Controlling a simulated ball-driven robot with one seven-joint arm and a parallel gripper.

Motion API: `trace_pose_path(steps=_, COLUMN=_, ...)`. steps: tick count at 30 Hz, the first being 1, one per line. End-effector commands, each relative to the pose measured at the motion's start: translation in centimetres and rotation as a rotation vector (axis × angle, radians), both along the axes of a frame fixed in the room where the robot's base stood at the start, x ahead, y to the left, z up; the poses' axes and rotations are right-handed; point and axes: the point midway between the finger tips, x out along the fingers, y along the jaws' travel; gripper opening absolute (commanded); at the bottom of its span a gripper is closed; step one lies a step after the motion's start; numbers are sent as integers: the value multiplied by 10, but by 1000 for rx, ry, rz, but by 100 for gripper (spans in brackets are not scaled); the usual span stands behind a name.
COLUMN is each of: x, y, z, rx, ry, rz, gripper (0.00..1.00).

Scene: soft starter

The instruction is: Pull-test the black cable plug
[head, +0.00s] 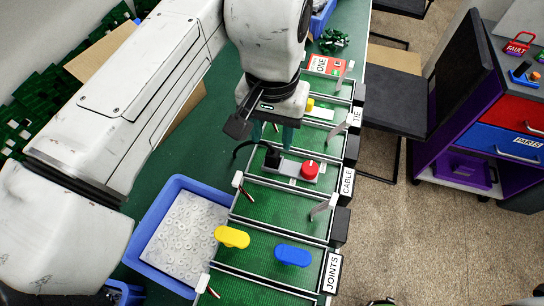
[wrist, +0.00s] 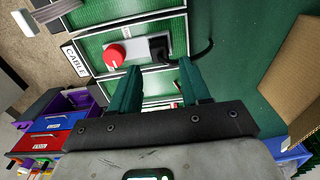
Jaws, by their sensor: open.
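The black cable plug (head: 272,158) sits at the left end of a grey plate (head: 290,167) in the CABLE section of the green board. Its black cable (head: 241,149) curves off to the left. In the wrist view the plug (wrist: 160,47) shows beyond the fingertips, with the cable (wrist: 204,50) bending to the right. A round red knob (head: 309,170) is on the same plate, right of the plug. My gripper (head: 274,134) is open and empty, with green fingers pointing down. In the wrist view the plug lies roughly between the two fingers of my gripper (wrist: 160,75), apart from them.
Metal rails divide the board into sections. A yellow handle (head: 232,237) and a blue handle (head: 293,255) are in the JOINTS section. A blue tray (head: 178,185) of small white parts stands to the left. A purple cabinet (head: 465,125) stands on the right.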

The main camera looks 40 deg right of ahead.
Motion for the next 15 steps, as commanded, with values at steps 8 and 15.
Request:
trace_pose_path(steps=8, x=0, y=-1, z=-40, rx=-4, ry=2, rz=1, gripper=47)
trace_pose_path(steps=15, x=0, y=0, z=-53, rx=0, ry=0, rz=1, gripper=47)
